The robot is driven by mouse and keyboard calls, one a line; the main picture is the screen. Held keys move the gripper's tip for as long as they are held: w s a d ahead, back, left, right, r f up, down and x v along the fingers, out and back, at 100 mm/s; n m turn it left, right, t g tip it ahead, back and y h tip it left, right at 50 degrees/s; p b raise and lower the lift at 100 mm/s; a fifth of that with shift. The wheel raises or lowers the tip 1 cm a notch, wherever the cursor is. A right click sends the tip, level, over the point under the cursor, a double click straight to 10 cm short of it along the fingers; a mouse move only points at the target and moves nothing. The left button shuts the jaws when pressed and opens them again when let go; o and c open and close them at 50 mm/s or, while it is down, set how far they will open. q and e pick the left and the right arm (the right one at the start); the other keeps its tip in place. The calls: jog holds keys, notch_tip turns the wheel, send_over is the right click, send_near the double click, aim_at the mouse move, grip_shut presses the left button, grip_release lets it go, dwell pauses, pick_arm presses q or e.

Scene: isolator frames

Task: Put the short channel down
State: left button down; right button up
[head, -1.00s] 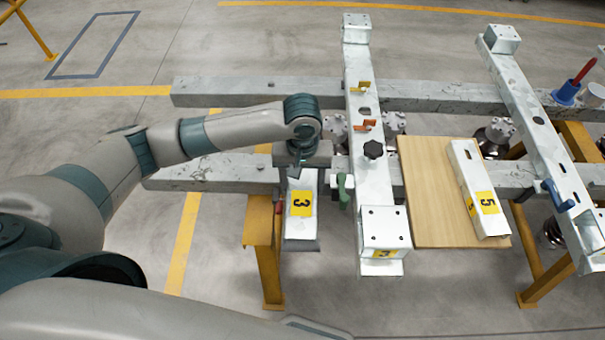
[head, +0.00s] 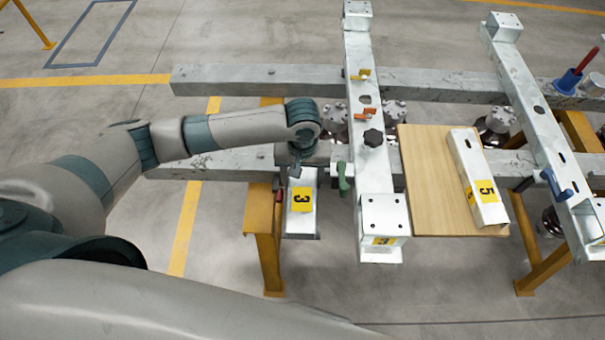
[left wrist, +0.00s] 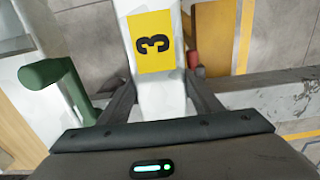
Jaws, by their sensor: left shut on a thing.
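The short channel (head: 303,210), a white metal piece with a yellow label "3", hangs or rests at the near rail, left of the near cross-beam. My left gripper (head: 301,172) is shut on its far end from above. In the left wrist view the channel (left wrist: 150,15) lies between the two fingers (left wrist: 160,100), its label facing the camera. The channel's underside is hidden, so I cannot tell whether it touches a support. My right gripper is not in view.
A green clamp handle (head: 343,180) stands close right of the channel; a yellow trestle (head: 262,220) is close left. A white cross-beam (head: 373,180) lies over grey rails (head: 230,78). A wooden board (head: 425,180) holds a channel marked "5" (head: 473,165).

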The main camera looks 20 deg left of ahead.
aim_at(303, 179)
pick_arm(q)
jog(key=shift+w, duration=0.1)
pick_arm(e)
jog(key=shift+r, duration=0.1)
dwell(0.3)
pick_arm(q)
jog(key=c, duration=0.6)
grip_release()
jog(key=shift+f, duration=0.1)
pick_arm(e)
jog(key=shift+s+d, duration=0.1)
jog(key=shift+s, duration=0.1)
pick_arm(q)
jog(key=shift+r, duration=0.65)
notch_tip(303, 179, up, 11)
jog(key=shift+b, duration=0.65)
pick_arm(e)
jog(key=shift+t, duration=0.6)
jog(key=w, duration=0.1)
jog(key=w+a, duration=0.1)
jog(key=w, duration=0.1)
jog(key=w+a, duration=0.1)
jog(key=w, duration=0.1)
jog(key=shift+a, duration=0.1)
